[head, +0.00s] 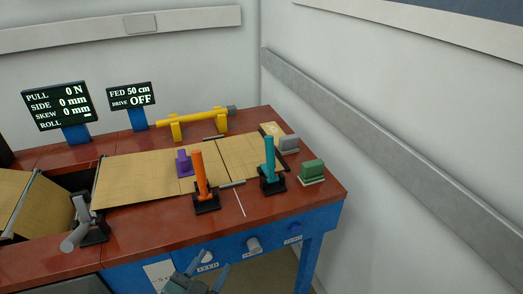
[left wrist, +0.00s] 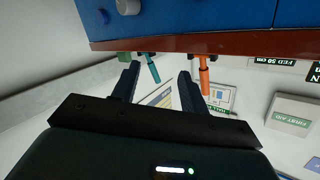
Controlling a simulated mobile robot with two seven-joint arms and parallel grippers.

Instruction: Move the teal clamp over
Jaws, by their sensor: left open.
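The teal clamp (head: 269,160) stands upright on a black base at the right part of the red table, by the front edge of the tan sheet. My left gripper (head: 207,270) is low in front of the table's blue front, left of the teal clamp and apart from it. It is open with nothing between its fingers. In the left wrist view the open fingers (left wrist: 159,70) point toward the table edge, and the teal handle (left wrist: 153,68) shows beyond them, in the gap. My right gripper is not in view.
An orange clamp (head: 200,174) stands left of the teal one, with a purple block (head: 184,163) behind it. A green block (head: 312,171) and a grey block (head: 289,144) sit to the right. A grey lever (head: 80,226) is at the left. A yellow bar (head: 192,119) lies behind.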

